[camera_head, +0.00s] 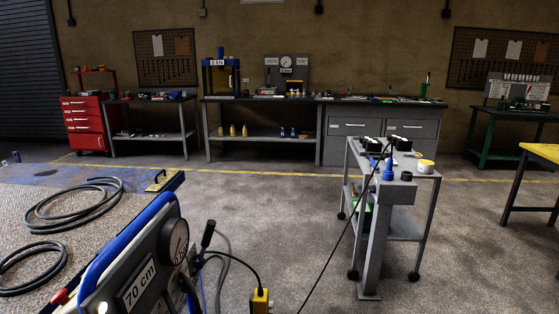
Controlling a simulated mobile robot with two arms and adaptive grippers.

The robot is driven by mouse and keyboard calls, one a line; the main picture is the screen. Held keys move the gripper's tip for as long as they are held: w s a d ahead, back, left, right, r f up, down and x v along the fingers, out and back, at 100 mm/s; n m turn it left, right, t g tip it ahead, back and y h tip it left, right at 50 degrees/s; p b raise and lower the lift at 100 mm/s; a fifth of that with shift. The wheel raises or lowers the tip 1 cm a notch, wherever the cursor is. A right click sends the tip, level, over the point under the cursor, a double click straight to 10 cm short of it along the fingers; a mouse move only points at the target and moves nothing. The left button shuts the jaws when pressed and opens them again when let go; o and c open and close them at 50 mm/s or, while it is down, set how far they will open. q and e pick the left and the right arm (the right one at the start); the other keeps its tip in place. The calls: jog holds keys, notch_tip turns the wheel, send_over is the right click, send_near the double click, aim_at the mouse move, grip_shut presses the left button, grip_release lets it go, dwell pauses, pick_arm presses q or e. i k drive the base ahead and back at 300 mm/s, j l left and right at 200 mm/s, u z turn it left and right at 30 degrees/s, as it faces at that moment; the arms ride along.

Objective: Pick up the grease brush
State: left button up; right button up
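I cannot make out a grease brush for certain at this size. A grey trolley (428,196) stands right of centre with small items on its top. Among these are a white tub with a yellow rim (425,166), a small black round item (406,176) and dark block-like items (374,144). A yellowish piece with a dark part (157,182) lies at the corner of the low platform on the left; I cannot tell what it is. Neither of my grippers is in view.
A grey post with a blue top (375,235) stands before the trolley. Black hoses (75,213) lie on the platform (130,215). Workbenches (262,101) line the back wall. Floor between is mostly clear.

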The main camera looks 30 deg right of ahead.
aim_at(373, 163)
jog(key=z, duration=1.55)
